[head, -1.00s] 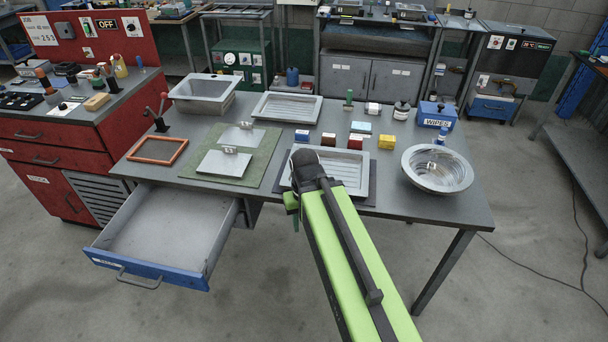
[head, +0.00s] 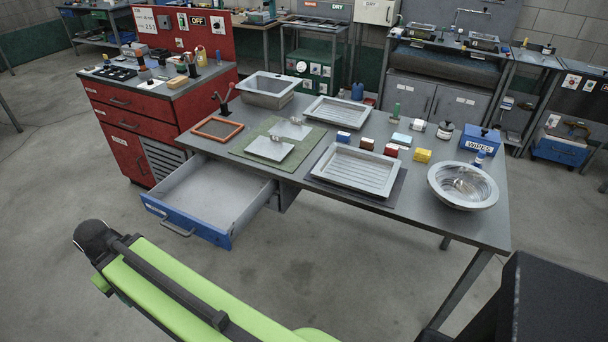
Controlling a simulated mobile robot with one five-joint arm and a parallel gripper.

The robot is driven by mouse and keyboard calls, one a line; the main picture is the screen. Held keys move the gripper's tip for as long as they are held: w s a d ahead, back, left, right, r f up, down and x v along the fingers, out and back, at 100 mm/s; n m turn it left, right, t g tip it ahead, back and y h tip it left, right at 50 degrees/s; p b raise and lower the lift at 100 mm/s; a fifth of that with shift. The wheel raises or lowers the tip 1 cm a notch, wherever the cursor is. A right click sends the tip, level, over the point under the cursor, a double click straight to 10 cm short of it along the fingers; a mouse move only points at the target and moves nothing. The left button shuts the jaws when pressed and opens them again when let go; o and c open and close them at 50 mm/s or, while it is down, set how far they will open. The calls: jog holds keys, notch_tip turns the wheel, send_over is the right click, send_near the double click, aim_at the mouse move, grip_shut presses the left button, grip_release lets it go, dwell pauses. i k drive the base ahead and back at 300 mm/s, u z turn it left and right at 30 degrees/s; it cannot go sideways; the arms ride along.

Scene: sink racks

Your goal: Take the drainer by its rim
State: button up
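Two shallow grey ridged trays with raised rims look like drainers. The front drainer (head: 355,170) lies on a dark mat near the table's front edge. The other drainer (head: 337,113) lies further back. I cannot tell which one is meant. Both look empty, and their rims are uncovered. My green arm crosses the lower left of the head view, its black rounded joint over the floor, well apart from both drainers. My gripper does not show.
A round metal bowl (head: 463,184) stands at the table's right end, and a deep basin (head: 269,90) at the back left. Small coloured boxes stand between the drainers. An open blue-fronted drawer (head: 190,215) juts out at the front left. Floor before the table is clear.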

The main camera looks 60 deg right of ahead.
aim_at(374, 174)
jog(key=u, duration=0.2)
jog(key=k, duration=0.85)
jog(key=z, duration=0.75)
jog(key=i, duration=1.05)
jog(key=u, duration=0.1)
